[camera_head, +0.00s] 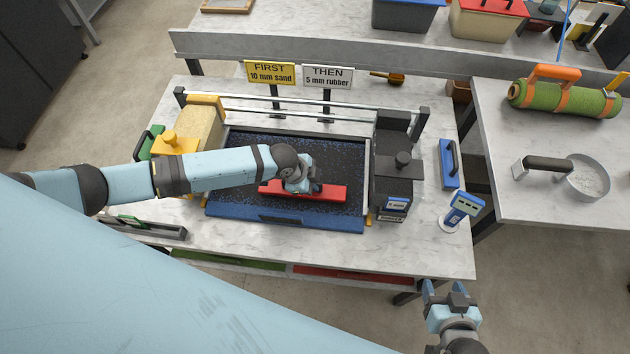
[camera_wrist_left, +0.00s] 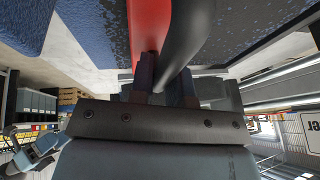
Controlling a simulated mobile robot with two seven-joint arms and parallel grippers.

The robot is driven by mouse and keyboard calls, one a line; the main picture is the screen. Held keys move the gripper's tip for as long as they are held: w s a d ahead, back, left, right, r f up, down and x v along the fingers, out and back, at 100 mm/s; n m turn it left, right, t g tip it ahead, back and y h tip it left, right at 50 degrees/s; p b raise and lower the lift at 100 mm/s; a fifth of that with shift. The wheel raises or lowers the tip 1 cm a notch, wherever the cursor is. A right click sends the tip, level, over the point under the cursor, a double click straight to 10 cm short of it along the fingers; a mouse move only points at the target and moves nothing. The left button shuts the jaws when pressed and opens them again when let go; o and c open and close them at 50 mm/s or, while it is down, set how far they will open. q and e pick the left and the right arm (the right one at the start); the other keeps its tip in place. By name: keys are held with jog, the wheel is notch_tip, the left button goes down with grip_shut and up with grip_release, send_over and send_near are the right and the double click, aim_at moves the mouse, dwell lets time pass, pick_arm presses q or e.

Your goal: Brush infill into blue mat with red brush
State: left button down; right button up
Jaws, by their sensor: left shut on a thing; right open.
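The blue mat (camera_head: 285,219) lies in the middle of the table, its surface covered with dark speckled granules. The red brush (camera_head: 328,193) lies across the mat near its front edge, a long red bar. My left gripper (camera_head: 303,186) is above the mat, shut on the brush; its wrist hides part of the brush. In the left wrist view the red brush (camera_wrist_left: 150,30) and its black handle (camera_wrist_left: 188,40) run up from the jaws, with the blue mat (camera_wrist_left: 85,25) beside them. My right gripper (camera_head: 446,290) is open and empty, off the table's front right edge.
A yellow hopper (camera_head: 175,143) stands left of the mat and a dark hopper (camera_head: 392,165) stands right. Signs reading FIRST 10 mm sand (camera_head: 271,74) and THEN 5 mm rubber (camera_head: 328,78) stand behind, near a rail. A blue gauge (camera_head: 462,207) stands at the right. A green turf roll (camera_head: 565,100) lies on the side table.

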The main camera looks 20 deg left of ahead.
pick_arm(q)
jog(key=shift+d, duration=0.15)
jog(key=shift+w+d, duration=0.25)
jog(key=shift+d, duration=0.5)
jog(key=shift+w+d, duration=0.2)
jog(key=shift+d, duration=0.55)
jog(key=shift+a, duration=0.1)
jog(key=shift+w+a, duration=0.25)
jog(key=shift+a, duration=1.05)
jog(key=shift+w+a, duration=0.25)
jog(key=shift+a, duration=1.05)
jog(key=shift+w+a, duration=0.25)
jog(key=shift+a, duration=1.05)
jog(key=a, duration=0.3)
jog(key=shift+w+a+b, duration=0.2)
jog(key=shift+w+b, duration=0.05)
jog(key=shift+b, duration=0.1)
jog(key=shift+w+a+b, duration=0.2)
jog(key=shift+a+b, duration=0.1)
jog(key=shift+a, duration=0.7)
jog(key=shift+w+a+b, duration=0.2)
jog(key=shift+a+b, duration=0.05)
jog(key=shift+a, duration=0.8)
jog(key=shift+w+a+b, duration=0.2)
jog(key=shift+a+b, duration=0.1)
jog(key=shift+a, duration=0.7)
jog(key=shift+d, duration=0.1)
